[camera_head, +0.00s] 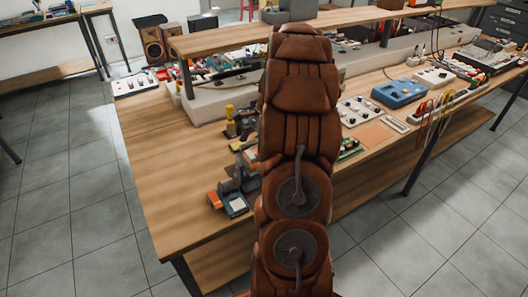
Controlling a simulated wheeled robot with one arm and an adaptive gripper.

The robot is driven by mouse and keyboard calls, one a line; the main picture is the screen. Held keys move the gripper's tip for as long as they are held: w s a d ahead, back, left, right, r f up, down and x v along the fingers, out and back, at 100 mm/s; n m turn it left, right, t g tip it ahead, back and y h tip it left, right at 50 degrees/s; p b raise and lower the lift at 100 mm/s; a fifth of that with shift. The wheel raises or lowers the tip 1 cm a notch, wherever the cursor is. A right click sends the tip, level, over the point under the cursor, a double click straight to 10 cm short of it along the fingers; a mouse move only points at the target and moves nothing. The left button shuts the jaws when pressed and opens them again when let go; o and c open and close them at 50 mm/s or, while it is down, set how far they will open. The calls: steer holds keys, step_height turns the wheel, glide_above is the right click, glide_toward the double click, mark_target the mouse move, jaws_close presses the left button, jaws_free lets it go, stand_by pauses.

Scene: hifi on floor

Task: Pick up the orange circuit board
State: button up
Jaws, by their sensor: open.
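A flat orange rectangle (374,134) lies on the wooden workbench, right of the middle. It looks like the orange circuit board, but it is too small to show parts or traces. It lies in front of a white panel with knobs (358,111), left of a narrow pale block (396,124). Its top looks bare and uncovered. My gripper is not in view.
A tall brown padded shape (300,125), like a leather chair, hides the bench's middle. A blue meter (399,92) stands behind the board; red and yellow cables (434,112) hang over the front edge at right. An orange-and-grey device (228,203) sits left. Tiled floor is clear at lower right.

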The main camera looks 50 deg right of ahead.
steer(key=shift+x, duration=1.35)
steer(key=c, duration=1.1)
steer(key=shift+s+a, duration=0.1)
steer(key=c, duration=0.4)
steer(key=shift+f, duration=0.1)
